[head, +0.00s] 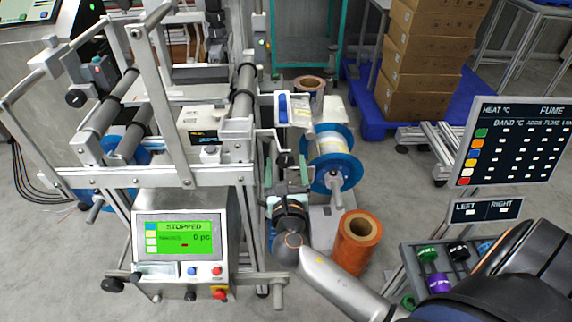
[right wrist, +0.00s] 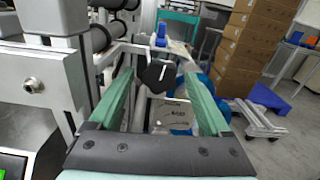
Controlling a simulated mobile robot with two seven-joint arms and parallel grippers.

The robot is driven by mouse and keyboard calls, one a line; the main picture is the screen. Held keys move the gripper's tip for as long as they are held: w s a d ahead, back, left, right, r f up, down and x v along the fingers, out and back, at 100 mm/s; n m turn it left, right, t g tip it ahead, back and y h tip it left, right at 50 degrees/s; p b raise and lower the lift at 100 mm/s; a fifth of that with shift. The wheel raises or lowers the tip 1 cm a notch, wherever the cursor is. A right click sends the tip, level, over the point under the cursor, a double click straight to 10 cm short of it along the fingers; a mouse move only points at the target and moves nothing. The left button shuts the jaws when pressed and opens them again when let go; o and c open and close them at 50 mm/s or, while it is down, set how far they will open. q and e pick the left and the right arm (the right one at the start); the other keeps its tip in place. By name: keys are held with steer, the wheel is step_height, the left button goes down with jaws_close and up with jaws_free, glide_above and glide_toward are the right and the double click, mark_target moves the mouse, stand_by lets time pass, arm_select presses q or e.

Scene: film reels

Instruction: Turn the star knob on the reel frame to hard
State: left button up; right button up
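The black star knob (right wrist: 158,75) shows in the right wrist view, on the reel frame just beyond a grey bar. My right gripper (right wrist: 158,82) is open, with one green finger on each side of the knob and a visible gap to each. I cannot tell how deep the knob sits between the fingertips. In the head view my right gripper (head: 286,168) reaches up to the reel frame (head: 240,150) beside the blue-flanged reel (head: 332,158). The knob is small there, and its hard setting mark cannot be read. My left gripper is not in view.
A display panel reading STOPPED (head: 180,240) stands left of my right arm. An orange roll (head: 357,242) stands on the floor close to the right. A black sign board (head: 515,140), a crate of coloured spools (head: 440,268) and stacked cartons (head: 430,60) are further right.

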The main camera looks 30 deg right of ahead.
jaws_close()
stand_by(0.4)
steer(key=m, duration=0.3)
steer(key=shift+m, duration=0.3)
steer(key=shift+r+m, duration=0.1)
steer(key=shift+m, duration=1.5)
steer(key=shift+o, duration=0.6)
jaws_free()
